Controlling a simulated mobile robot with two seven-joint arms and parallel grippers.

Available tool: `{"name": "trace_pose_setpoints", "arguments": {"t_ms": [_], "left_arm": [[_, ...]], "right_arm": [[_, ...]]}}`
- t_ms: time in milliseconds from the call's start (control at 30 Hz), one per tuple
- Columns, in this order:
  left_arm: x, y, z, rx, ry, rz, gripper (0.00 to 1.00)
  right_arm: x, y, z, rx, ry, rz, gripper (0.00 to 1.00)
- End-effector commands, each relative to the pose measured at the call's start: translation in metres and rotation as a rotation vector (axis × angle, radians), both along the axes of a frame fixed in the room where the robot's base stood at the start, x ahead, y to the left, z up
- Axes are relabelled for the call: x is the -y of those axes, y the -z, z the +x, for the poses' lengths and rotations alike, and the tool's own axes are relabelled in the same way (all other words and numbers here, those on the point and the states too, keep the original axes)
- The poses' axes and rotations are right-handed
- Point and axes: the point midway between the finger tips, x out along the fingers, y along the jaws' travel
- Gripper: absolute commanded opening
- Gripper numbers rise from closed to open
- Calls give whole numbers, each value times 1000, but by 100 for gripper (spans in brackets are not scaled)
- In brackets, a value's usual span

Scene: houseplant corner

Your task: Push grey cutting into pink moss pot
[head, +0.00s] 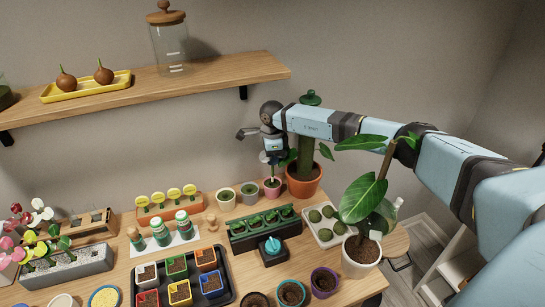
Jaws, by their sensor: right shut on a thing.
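The pink moss pot (272,190) stands at the back of the wooden table, in front of the wall. My right gripper (271,160) points down right above it. It is shut on the grey cutting (271,174), whose thin stem shows between the fingers and the pot. The stem looks upright, and its lower end meets the top of the pot; the picture is too small to tell how deep it sits. The gripper hides most of the cutting's upper part. My left gripper is not in view.
A terracotta pot (304,187) with a moss pole plant stands close on the right. Two small pots (226,201) stand to the left. A dark planter tray (264,236) lies in front. A leafy plant in a white pot (360,262) stands below my right arm.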

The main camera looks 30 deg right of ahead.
Motion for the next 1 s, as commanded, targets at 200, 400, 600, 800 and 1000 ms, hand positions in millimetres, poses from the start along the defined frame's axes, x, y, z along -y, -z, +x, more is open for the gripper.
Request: {"name": "trace_pose_setpoints", "arguments": {"t_ms": [200, 400, 600, 800, 1000], "left_arm": [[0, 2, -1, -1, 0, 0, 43], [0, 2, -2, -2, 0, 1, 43], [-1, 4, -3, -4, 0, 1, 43], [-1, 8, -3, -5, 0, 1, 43], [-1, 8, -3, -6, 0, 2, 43]], "right_arm": [[-1, 0, -1, 0, 0, 0, 0], [-1, 0, -1, 0, 0, 0, 0], [-1, 0, 0, 0, 0, 0, 0], [0, 1, 0, 0, 0, 0, 0], [0, 0, 1, 0, 0, 0, 0]]}}
